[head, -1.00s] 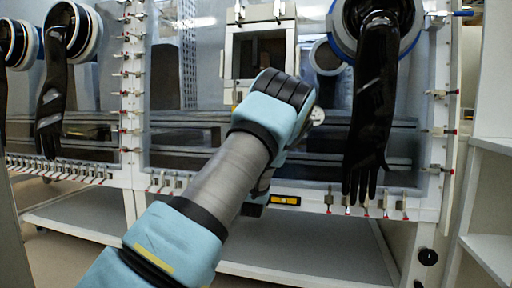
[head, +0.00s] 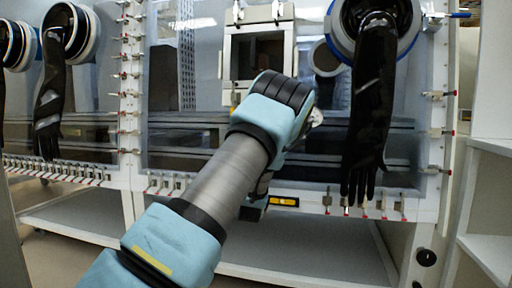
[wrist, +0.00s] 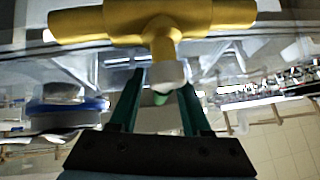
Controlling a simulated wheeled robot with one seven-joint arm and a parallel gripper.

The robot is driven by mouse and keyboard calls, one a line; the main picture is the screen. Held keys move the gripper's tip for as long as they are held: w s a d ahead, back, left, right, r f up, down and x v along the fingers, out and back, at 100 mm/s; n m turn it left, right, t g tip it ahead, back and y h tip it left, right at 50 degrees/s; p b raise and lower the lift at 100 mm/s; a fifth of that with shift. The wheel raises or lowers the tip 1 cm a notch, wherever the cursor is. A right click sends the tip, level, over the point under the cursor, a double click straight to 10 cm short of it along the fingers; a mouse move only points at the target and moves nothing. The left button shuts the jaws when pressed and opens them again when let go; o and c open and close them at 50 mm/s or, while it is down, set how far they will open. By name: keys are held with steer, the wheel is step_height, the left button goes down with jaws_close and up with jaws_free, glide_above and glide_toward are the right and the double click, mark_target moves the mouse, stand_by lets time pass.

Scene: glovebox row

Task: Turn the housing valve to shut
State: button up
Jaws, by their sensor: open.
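In the wrist view, a yellow tee-shaped valve (wrist: 165,28) fills the top of the picture. Its thick bar runs across, and a short yellow neck reaches down to a pale rounded end. My gripper (wrist: 161,82) has its two green fingers apart, one on each side below this pale end. A small green spot shows just under it. I cannot tell whether either finger touches the valve. In the head view my arm covers the valve and most of my gripper.
A glovebox front panel (head: 215,160) with clamps along its edges stands ahead. A black glove (head: 372,110) hangs just right of my wrist, and another glove (head: 50,100) hangs at the left. A framed hatch (head: 257,55) is behind my wrist. A white shelf (head: 490,200) stands at the right.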

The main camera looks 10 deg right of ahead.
steer(key=v, duration=1)
stand_by(0.3)
